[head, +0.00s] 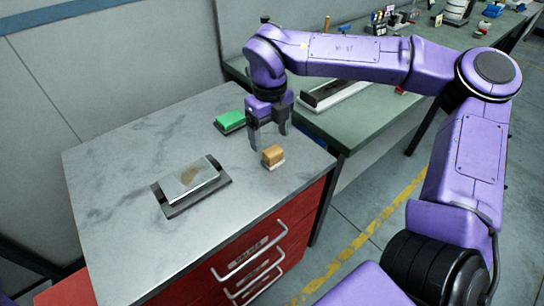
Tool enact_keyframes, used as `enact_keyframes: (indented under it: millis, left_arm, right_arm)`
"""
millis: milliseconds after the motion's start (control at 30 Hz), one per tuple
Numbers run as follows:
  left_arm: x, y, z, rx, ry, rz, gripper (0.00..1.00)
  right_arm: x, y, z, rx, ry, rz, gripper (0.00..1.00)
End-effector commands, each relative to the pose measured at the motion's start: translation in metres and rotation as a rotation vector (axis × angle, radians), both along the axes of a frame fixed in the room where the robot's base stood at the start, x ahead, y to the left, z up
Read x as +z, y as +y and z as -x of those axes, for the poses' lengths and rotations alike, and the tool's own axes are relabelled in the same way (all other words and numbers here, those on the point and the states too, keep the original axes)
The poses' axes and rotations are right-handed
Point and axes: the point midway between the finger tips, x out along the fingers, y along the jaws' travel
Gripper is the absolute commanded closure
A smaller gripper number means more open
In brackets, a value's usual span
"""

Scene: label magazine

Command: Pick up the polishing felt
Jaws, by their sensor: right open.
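A small block with a tan wooden top and a pale white base (273,158), which looks like the polishing felt, sits upright near the right edge of the grey worktop (120,155). My right gripper (268,137) points down with its dark fingers apart, just behind and above this block. Nothing shows between the fingers, and the gripper looks apart from the block. A green-topped block with a dark base (230,121) lies behind and to the left of the gripper. My left gripper is not in view.
A shiny metal plate with a brown stain (190,178) rests on a dark holder (218,189) on the worktop. The worktop tops a red drawer cabinet (262,254). A green bench (355,122) with a long dark tray (333,92) stands behind. The worktop's left side is clear.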

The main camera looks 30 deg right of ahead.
Motion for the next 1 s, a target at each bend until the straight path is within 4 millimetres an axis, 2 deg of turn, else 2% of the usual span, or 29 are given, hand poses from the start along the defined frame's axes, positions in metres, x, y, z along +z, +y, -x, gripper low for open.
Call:
enact_keyframes:
  millis: [267,400,633,800,1000]
  left_arm:
    - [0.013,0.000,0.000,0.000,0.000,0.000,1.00]
    - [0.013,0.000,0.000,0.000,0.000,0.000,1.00]
    - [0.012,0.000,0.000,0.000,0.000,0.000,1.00]
    - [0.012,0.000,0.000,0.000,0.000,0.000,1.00]
    - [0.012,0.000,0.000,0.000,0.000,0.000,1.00]
  right_arm:
    - [-0.039,-0.006,0.006,0.000,0.005,-0.003,0.21]
    - [-0.058,-0.006,0.005,0.001,0.001,0.000,0.21]
    - [-0.061,-0.007,0.005,-0.001,0.000,0.000,0.21]
    - [-0.061,-0.007,0.006,-0.002,0.000,0.000,0.77]
    - [-0.060,-0.007,0.006,-0.002,-0.001,0.000,0.77]
